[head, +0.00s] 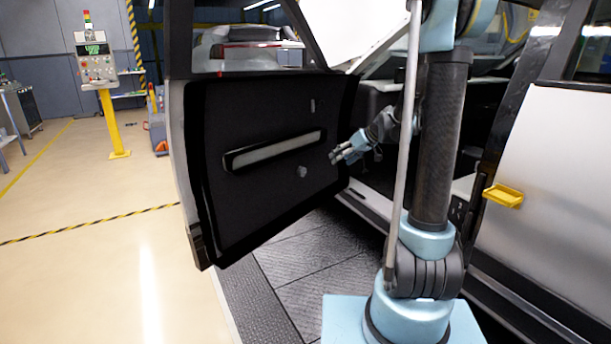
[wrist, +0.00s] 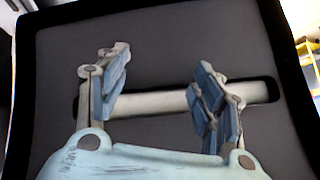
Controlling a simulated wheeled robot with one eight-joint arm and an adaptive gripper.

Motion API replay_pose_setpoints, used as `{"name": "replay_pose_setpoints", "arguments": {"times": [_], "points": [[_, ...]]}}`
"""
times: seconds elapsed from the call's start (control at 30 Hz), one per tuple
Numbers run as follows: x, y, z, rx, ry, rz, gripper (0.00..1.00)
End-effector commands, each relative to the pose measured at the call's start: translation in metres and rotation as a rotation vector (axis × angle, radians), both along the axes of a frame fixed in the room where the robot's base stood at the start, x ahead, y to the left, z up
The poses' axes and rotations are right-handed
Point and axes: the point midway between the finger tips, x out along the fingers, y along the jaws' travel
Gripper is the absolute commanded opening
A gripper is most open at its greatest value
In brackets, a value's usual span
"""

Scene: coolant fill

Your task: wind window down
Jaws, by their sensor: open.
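The open car door (head: 230,200) stands at the left of my arm, its black inner panel facing me. The panel has a long recessed pale bar (head: 275,150), a small grey lever (head: 312,105) above it and a small grey knob (head: 302,171) below it. The window opening (head: 250,58) is above the panel. My gripper (head: 345,152) is open and empty, just right of the bar's end and near the knob. In the wrist view my gripper (wrist: 162,70) has its fingers spread in front of the panel, with the pale bar (wrist: 165,103) behind them. The knob and lever cannot be made out there.
The car's rear side with a yellow handle (head: 503,195) is at the right. A control box on a yellow post (head: 113,120) stands at the back left. The floor left of the door is clear, with a black-and-yellow stripe (head: 90,223).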

Motion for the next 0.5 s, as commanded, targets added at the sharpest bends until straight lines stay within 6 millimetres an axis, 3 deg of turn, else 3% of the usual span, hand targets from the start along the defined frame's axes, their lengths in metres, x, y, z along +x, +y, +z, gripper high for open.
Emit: {"name": "replay_pose_setpoints", "arguments": {"times": [0.1,0.5], "points": [[0.034,0.007,-0.011,0.034,-0.046,0.029,0.61],[0.128,0.027,-0.062,0.139,-0.213,0.108,0.61]]}}
